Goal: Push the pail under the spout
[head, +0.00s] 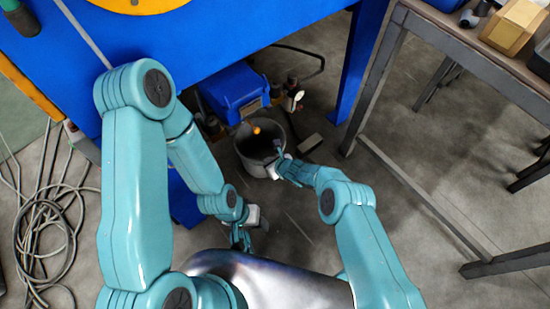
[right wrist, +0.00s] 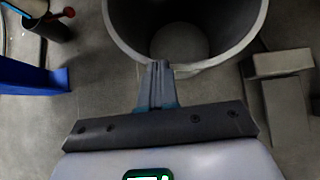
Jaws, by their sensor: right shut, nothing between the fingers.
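The pail (head: 250,165) is a grey, open-topped bucket standing upright on the floor below the front of a blue unit (head: 235,91). A small orange spot shows at its mouth. I cannot clearly tell which part is the spout. My right gripper (head: 277,155) is at the pail's near right side. In the right wrist view, its closed fingertips (right wrist: 158,68) meet the near rim of the pail (right wrist: 238,40) in the picture; contact is not certain. My left gripper (head: 240,237) hangs lower, apart from the pail, and its fingers are too small to judge.
A blue frame leg (head: 358,65) and a grey workbench (head: 440,45) stand to the right. A block (head: 309,143) lies on the floor right of the pail. Coiled cable (head: 45,225) lies at far left. The floor right of my right arm is mostly clear.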

